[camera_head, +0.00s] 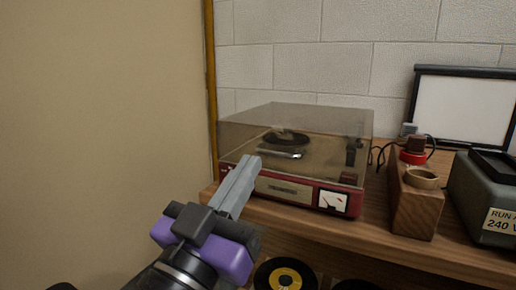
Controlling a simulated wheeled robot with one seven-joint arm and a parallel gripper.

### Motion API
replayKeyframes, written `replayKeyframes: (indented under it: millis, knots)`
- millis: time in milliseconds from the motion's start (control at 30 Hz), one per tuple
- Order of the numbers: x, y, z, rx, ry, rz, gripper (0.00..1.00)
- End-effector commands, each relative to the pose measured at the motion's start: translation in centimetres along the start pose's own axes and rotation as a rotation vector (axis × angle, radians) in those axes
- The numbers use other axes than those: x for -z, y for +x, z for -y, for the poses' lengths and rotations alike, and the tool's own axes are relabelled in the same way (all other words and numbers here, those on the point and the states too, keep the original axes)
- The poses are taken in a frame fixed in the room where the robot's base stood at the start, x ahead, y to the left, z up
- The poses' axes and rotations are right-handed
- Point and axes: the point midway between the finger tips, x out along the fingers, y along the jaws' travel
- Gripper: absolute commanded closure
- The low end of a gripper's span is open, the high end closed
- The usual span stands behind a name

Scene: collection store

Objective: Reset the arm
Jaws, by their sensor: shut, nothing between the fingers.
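My gripper (248,168) shows in the head view, low and left of centre. It has grey fingers and a purple and black body. The fingers are shut with nothing between them and point up toward the front left corner of a red record player (277,191). I cannot tell whether the fingertips touch it or are only in front of it. The record player has a clear tinted lid that is down, with a black record and tonearm visible under it.
The record player stands on a wooden shelf (370,238). To its right are a wooden block (414,205) with small items, a grey box (482,200) and a framed white panel (463,108). Records stand below the shelf. A beige wall or panel (100,120) fills the left.

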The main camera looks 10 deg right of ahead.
Motion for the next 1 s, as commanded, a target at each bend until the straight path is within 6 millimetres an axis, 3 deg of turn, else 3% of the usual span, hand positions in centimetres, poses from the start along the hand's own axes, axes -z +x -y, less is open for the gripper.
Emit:
replayKeyframes:
  millis: [100,300,500,567,800,1000]
  knots:
    - [-0.1,-1.5,0.0,0.000,0.000,0.000,1.00]
    - [0.2,-2.5,0.3,0.014,-0.027,-0.016,1.00]
    - [1.8,-3.0,4.4,0.208,-0.058,-0.074,1.00]
    - [1.3,-3.7,5.8,0.293,-0.069,-0.086,1.00]
    - [-4.2,-7.6,8.1,0.581,-0.108,-0.097,1.00]
    - [-10.5,-11.9,6.5,0.778,-0.106,-0.066,1.00]
